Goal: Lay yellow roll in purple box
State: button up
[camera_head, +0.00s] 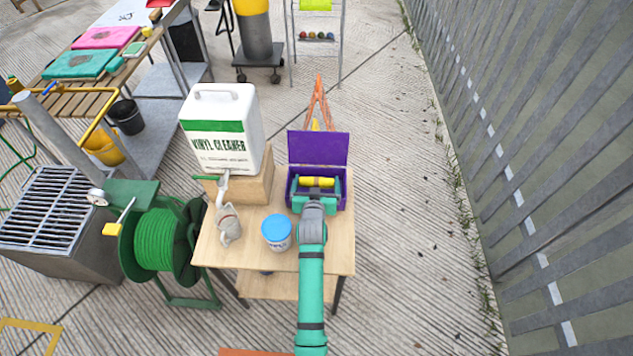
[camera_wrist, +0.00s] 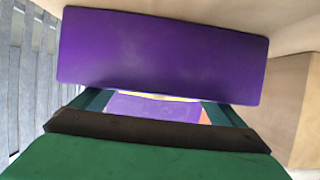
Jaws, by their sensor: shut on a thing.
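The purple box (camera_head: 318,148) stands on the right part of the wooden table, its lid raised at the back. The lid (camera_wrist: 165,55) fills the upper part of the wrist view. My gripper (camera_head: 316,186) is over the box opening, coming from the front, and is shut on the yellow roll (camera_head: 317,181). The roll lies crosswise between the fingers, at about the box's opening. In the wrist view only a thin yellow strip of the roll (camera_wrist: 160,97) shows past my gripper. I cannot tell whether the roll touches the box floor.
A white vinyl cleaner jug (camera_head: 222,130) stands on a wooden block (camera_head: 255,183) left of the box. A blue-lidded tub (camera_head: 277,233) and a grey spray-type item (camera_head: 229,226) stand on the table (camera_head: 235,257) nearer me. A green hose reel (camera_head: 157,240) is at left.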

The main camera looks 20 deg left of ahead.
jog(key=shift+f, duration=0.55)
jog(key=o, duration=0.7)
jog(key=shift+o, duration=0.2)
jog(key=shift+s+f, duration=0.1)
jog(key=shift+f, duration=0.1)
jog(key=shift+d, duration=0.1)
jog(key=shift+r, duration=0.35)
jog(key=r+v, duration=0.1)
jog(key=v, duration=1.1)
